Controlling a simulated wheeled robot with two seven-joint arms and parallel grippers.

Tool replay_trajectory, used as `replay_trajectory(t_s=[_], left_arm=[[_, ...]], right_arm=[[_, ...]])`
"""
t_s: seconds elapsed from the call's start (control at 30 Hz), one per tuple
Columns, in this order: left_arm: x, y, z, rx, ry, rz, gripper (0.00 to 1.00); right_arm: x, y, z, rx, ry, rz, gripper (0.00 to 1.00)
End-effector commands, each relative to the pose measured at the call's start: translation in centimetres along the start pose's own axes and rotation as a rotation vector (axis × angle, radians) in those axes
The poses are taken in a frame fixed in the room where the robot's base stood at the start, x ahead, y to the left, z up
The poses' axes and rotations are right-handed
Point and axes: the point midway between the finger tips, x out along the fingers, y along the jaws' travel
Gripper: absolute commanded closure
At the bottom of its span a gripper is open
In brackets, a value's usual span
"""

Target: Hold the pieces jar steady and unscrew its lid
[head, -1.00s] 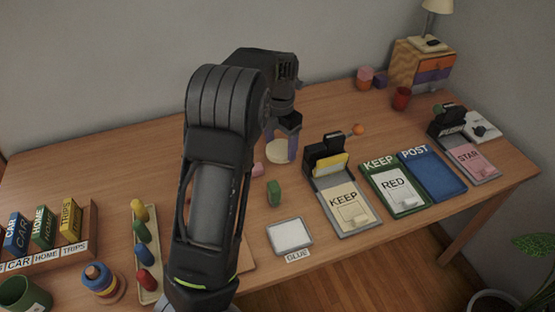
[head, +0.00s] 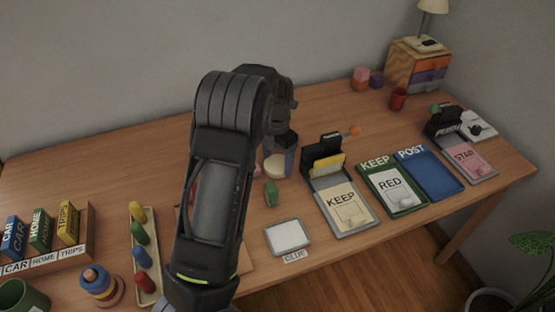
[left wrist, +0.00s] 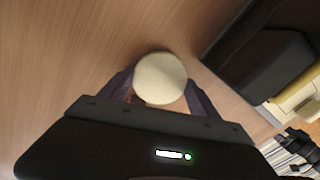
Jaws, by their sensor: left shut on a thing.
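The pieces jar shows mainly as its round cream lid (head: 273,166), in the middle of the desk beyond the green piece. The lid also shows from above as a pale disc in the left wrist view (left wrist: 161,78). My left gripper (left wrist: 160,92) is shut on the jar, with one dark purple finger on each side of it. In the head view the gripper (head: 281,158) is partly hidden behind my own arm. The jar's body is mostly hidden below the lid and between the fingers. My right gripper is not in view.
A green piece (head: 270,194) stands just in front of the jar. A black holder (head: 322,155) with yellow cards and a KEEP tray (head: 344,206) are close on the right. A GLUE pad (head: 288,236) lies nearer the front. The desk behind the jar is clear.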

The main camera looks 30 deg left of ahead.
Motion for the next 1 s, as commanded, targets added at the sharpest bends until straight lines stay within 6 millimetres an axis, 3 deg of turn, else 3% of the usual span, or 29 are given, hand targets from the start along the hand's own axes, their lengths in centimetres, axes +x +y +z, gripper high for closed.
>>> replay_trajectory(t_s=[0.17,0.2,0.43,0.77,1.0], left_arm=[[0.3,0.0,0.0,0.0,0.0,0.0,0.77],[0.3,0.0,0.0,0.0,0.0,0.0,0.28],[0.3,0.0,0.0,0.0,0.0,0.0,0.09],[0.0,0.0,0.0,0.0,0.0,0.0,0.07],[-2.4,0.0,0.1,0.001,-0.002,0.001,0.07]], right_arm=[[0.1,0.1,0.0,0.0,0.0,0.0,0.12],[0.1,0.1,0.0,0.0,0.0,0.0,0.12],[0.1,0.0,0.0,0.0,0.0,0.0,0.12],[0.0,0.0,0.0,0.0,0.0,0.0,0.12],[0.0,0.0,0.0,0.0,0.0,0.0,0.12]])
